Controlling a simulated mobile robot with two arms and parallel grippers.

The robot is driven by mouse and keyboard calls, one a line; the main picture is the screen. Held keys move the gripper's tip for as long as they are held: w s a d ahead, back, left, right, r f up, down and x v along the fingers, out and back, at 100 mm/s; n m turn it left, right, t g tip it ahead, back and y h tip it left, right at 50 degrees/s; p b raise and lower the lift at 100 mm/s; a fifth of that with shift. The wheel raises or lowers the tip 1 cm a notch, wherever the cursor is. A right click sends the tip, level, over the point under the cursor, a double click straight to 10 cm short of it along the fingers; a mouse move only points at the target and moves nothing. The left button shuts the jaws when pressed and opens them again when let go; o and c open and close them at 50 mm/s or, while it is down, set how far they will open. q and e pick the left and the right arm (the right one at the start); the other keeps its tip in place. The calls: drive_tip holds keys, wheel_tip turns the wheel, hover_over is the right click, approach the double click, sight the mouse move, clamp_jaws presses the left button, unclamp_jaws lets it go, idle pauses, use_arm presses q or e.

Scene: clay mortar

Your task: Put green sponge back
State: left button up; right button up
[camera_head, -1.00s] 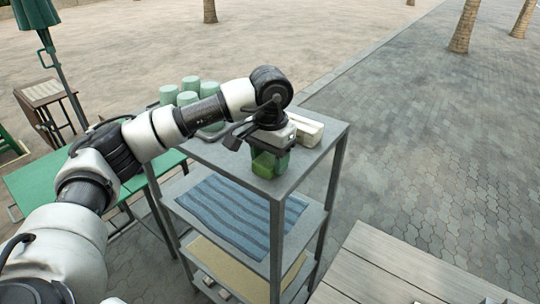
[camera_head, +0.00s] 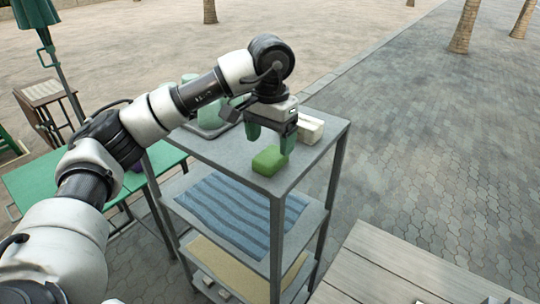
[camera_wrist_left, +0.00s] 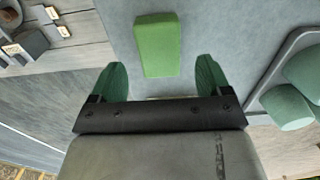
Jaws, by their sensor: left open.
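The green sponge (camera_head: 268,160) lies on the grey top shelf (camera_head: 225,151) of a metal rack, near its front corner. It also shows in the left wrist view (camera_wrist_left: 158,45), lying flat beyond the fingertips. My left gripper (camera_head: 271,138) is open and empty, pointing down above the sponge. In the left wrist view its green fingers (camera_wrist_left: 158,82) are spread wide, with the sponge between their lines and clear of both. My right gripper is not in view.
A white block (camera_head: 310,128) lies at the back right of the shelf. A tray (camera_head: 208,129) with green cups (camera_wrist_left: 288,106) is at the back left, partly behind my arm. A blue striped cloth (camera_head: 240,213) covers the middle shelf. A wooden table (camera_head: 390,275) stands at front right.

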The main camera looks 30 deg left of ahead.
sight(270, 154)
use_arm(q)
wheel_tip(270, 154, up, 8)
drive_tip(key=shift+f, duration=0.25)
idle(0.4)
